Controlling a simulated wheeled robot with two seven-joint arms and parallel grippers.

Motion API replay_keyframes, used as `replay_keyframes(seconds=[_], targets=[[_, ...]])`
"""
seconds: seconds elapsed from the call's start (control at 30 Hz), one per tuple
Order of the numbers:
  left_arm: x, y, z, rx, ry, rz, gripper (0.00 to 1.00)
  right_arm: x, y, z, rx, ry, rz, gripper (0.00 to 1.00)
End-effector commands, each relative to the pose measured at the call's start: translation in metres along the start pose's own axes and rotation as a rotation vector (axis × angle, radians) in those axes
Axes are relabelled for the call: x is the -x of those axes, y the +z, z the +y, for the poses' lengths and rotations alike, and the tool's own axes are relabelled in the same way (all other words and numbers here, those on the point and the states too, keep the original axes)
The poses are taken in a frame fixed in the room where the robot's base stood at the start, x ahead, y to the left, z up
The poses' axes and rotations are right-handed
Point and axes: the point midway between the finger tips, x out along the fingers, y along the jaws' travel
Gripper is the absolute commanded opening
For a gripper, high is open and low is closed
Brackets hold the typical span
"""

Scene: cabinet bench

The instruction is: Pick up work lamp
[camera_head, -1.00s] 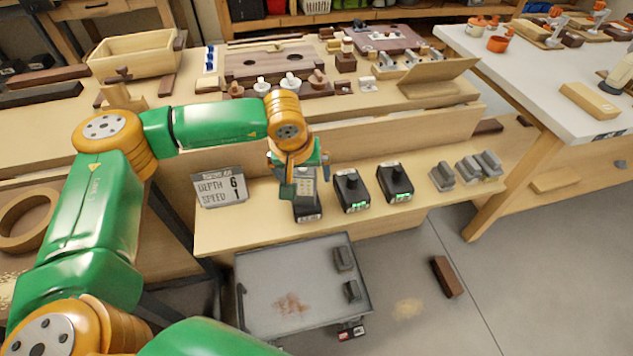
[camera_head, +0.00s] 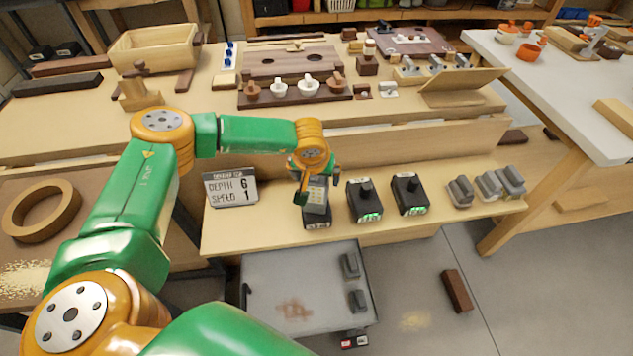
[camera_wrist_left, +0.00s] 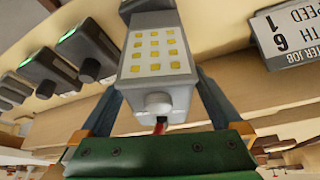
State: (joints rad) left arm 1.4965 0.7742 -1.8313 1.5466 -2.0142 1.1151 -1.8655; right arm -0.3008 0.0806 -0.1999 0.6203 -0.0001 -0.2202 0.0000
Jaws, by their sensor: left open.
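The work lamp (camera_head: 317,196) is a light grey block with a panel of yellow LEDs. It stands in the leftmost black dock (camera_head: 318,222) on the bench's lower front shelf. In the left wrist view the lamp (camera_wrist_left: 158,62) fills the upper middle, its rounded end knob toward me. My right gripper is out of view.
Two black docks with green lights (camera_head: 365,200) (camera_head: 410,194) stand right of the lamp, then several grey blocks (camera_head: 488,186). A sign (camera_head: 230,187) stands close on the left. A grey cart (camera_head: 285,312) is below. A raised wooden board (camera_head: 400,145) runs behind the shelf.

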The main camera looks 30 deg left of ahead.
Motion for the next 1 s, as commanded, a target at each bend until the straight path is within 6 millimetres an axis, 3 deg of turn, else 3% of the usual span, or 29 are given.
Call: replay_keyframes(seconds=[0.13, 0.5, 0.77, 1.0], targets=[[0.000, 0.000, 0.000, 0.000, 0.001, 0.000, 0.97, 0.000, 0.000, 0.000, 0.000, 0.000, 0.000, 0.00], [0.001, 0.000, 0.000, 0.001, 0.001, 0.000, 0.00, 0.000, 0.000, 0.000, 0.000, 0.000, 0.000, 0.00], [0.004, -0.002, 0.001, 0.002, 0.003, 0.003, 0.00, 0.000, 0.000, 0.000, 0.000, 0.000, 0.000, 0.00], [0.057, -0.025, 0.001, 0.002, 0.005, 0.007, 0.00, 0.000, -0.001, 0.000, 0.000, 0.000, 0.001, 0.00]])
